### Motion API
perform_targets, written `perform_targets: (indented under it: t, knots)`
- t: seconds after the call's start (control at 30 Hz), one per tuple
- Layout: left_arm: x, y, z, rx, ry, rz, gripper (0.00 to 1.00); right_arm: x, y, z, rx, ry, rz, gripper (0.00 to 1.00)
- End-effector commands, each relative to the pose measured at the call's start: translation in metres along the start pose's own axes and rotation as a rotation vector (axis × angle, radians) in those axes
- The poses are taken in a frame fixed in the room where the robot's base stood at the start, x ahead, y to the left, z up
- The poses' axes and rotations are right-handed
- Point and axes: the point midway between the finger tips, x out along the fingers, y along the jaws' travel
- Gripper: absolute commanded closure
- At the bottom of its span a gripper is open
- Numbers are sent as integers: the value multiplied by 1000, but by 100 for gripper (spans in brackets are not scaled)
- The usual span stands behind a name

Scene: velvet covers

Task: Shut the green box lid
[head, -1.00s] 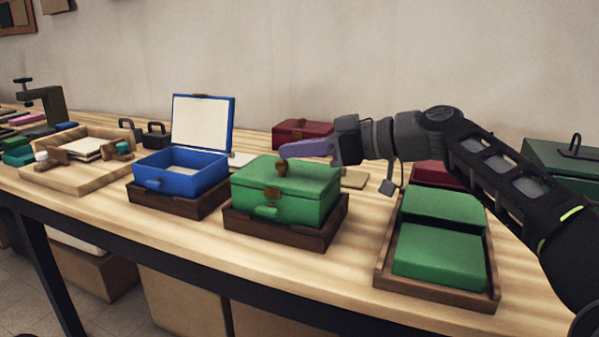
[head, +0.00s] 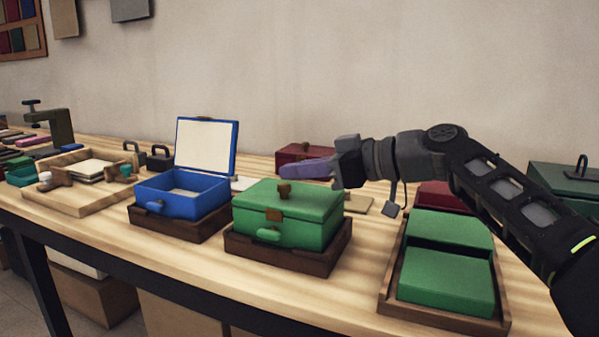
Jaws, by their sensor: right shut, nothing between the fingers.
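The green box (head: 285,220) sits on a dark wooden base (head: 275,254) at the middle of the table. Its lid (head: 290,198) lies down flat on the box, with a brown knob on top and a brown clasp on the front. The fingers look apart from the knob. My left gripper does not show.
A blue box (head: 180,194) with its lid raised stands to the left. A wooden tray (head: 390,285) with two green pieces lies to the right. A dark red box (head: 298,153) stands behind. A light wooden tray (head: 50,193) lies far left.

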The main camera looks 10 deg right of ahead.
Motion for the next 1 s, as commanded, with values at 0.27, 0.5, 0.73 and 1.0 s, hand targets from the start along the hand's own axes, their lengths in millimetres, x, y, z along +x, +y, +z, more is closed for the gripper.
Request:
perform_targets:
  t: [0.27, 0.5, 0.73, 1.0]
  knots:
    - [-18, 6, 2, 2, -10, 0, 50, -29, -6, -29, -4, 1, 10, 100]
    - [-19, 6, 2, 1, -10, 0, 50, -78, -6, -29, -3, 2, 6, 100]
    - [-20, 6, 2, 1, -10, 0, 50, -99, -7, -29, -3, 1, 2, 100]
    - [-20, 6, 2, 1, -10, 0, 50, -100, -7, -29, -3, 1, 2, 100]
